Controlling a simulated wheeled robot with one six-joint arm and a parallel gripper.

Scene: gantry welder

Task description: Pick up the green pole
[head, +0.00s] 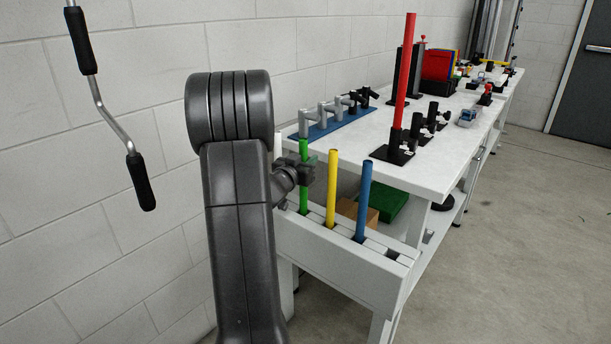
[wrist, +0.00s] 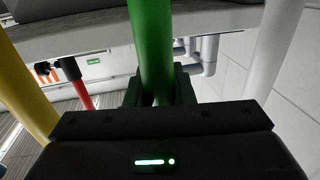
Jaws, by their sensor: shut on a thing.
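The green pole (head: 304,179) stands upright in a slot of the white rack (head: 340,264) at the near end of the bench. My gripper (head: 303,171) is shut on the green pole above the rack. In the wrist view the green pole (wrist: 150,50) runs up between the jaws of my gripper (wrist: 160,92). The pole's lower end is hidden in the rack.
A yellow pole (head: 332,188) and a blue pole (head: 363,201) stand in the rack to the right of the green one. A red pole (head: 404,75) stands in a black holder on the white bench (head: 355,150). A block wall is on the left.

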